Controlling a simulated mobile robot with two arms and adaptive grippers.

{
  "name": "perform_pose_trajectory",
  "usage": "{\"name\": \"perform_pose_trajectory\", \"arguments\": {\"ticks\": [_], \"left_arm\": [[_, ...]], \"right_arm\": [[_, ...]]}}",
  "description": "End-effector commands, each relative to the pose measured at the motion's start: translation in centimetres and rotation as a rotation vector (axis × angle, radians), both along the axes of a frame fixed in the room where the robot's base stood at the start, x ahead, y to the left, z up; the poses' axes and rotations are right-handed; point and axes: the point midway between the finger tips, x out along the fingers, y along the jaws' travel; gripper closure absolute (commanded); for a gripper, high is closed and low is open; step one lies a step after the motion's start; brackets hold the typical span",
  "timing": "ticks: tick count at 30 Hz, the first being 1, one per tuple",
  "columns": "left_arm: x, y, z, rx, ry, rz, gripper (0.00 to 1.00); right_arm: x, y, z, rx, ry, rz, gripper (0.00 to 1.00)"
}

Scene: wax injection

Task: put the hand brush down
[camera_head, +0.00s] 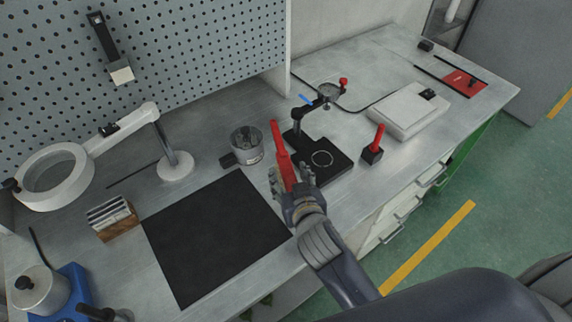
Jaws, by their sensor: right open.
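A red, long-handled object (281,150), which I take to be the hand brush, is at my right gripper (290,178), its narrow end pointing up and away. The gripper's fingers are open on either side of its lower part. Its lower end is hidden by the fingers, so I cannot tell whether it touches the bench (225,275). A black-handled tool with a pale block (121,73), also brush-like, is at the pegboard at upper left. My left gripper is not in view.
A black mat (213,238) lies left of my right gripper, bare. Close by are a metal cup (246,145), a black dial-gauge stand (330,170) and a red-handled black block (373,153). A ring lamp (52,175) stands at the left.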

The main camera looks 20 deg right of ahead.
Motion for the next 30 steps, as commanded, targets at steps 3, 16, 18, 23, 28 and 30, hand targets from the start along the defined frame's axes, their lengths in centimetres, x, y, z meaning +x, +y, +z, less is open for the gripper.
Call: {"name": "perform_pose_trajectory", "arguments": {"ticks": [3, 16, 18, 23, 28, 30], "left_arm": [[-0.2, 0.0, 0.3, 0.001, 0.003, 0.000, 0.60], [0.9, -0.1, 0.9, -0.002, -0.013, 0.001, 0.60], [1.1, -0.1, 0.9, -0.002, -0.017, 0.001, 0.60], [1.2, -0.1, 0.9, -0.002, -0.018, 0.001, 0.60], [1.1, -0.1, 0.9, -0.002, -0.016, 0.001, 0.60], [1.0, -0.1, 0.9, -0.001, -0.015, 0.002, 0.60]], "right_arm": [[1.0, -0.3, -0.7, -0.004, 0.000, 0.001, 0.47], [4.3, -0.6, -2.7, -0.002, 0.000, 0.003, 0.47], [4.3, -0.6, -2.7, -0.001, 0.000, 0.003, 0.47], [4.3, -0.6, -2.7, -0.002, 0.001, 0.003, 0.63], [4.3, -0.6, -2.7, -0.002, 0.001, 0.003, 1.00], [4.3, -0.6, -2.7, -0.002, 0.001, 0.003, 1.00]]}}
